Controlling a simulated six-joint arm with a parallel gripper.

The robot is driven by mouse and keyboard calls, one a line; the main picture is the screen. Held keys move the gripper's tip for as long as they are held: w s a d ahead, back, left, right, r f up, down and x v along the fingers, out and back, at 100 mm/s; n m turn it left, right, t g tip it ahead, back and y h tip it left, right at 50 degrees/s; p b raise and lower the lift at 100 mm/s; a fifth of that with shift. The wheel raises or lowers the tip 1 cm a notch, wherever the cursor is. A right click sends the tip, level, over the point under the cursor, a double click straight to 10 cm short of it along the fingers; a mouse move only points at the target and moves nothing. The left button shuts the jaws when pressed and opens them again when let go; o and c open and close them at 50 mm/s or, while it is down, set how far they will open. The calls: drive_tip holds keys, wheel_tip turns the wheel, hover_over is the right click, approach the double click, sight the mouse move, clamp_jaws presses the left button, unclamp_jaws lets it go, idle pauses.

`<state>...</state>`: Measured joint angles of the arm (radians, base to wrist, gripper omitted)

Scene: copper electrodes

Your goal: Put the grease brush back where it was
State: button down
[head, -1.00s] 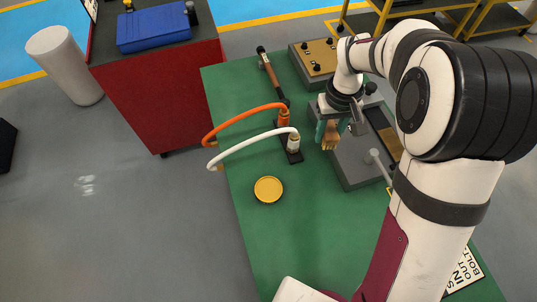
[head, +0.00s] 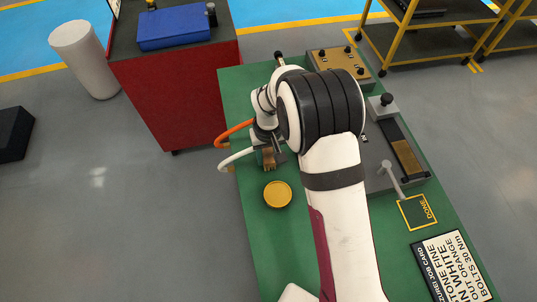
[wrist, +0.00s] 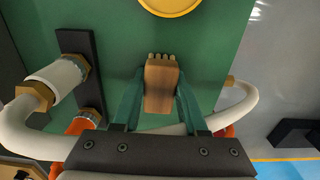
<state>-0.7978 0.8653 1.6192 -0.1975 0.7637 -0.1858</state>
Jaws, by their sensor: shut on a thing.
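My gripper (wrist: 160,76) is shut on the grease brush (wrist: 160,92), a small wooden block with pale bristle tufts at its far end. In the wrist view the teal fingers press on both sides of the brush over the green table (wrist: 215,50). In the head view the brush (head: 267,160) shows under my gripper (head: 266,150), just behind a round yellow dish (head: 277,194). The dish (wrist: 172,4) is cut off at the top of the wrist view, ahead of the bristles. The height of the brush above the table is hard to tell.
An orange hose (head: 234,135) and a white hose (head: 236,157) loop off the table's left edge, close to my gripper. A dark bar (wrist: 76,42) with fittings is beside it. A grey fixture (head: 378,180) stands right; the green table in front of the dish is clear.

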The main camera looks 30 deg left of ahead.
sight(269, 155)
drive_tip(key=shift+f, duration=0.1)
drive_tip(key=shift+c, duration=2.2)
unclamp_jaws()
wheel_tip(269, 155, up, 12)
drive_tip(key=s+d+r+m, duration=0.1)
drive_tip(key=d+r+m, duration=0.55)
drive_tip(key=d, duration=0.75)
drive_tip(key=s+d+r+m+y, duration=0.1)
drive_tip(key=s+d+r+m, duration=0.2)
drive_tip(key=s+d+m, duration=0.5)
drive_tip(key=s+d, duration=0.6)
drive_tip(key=s, duration=0.3)
drive_tip(key=shift+d+y, duration=0.15)
drive_tip(key=shift+y, duration=0.25)
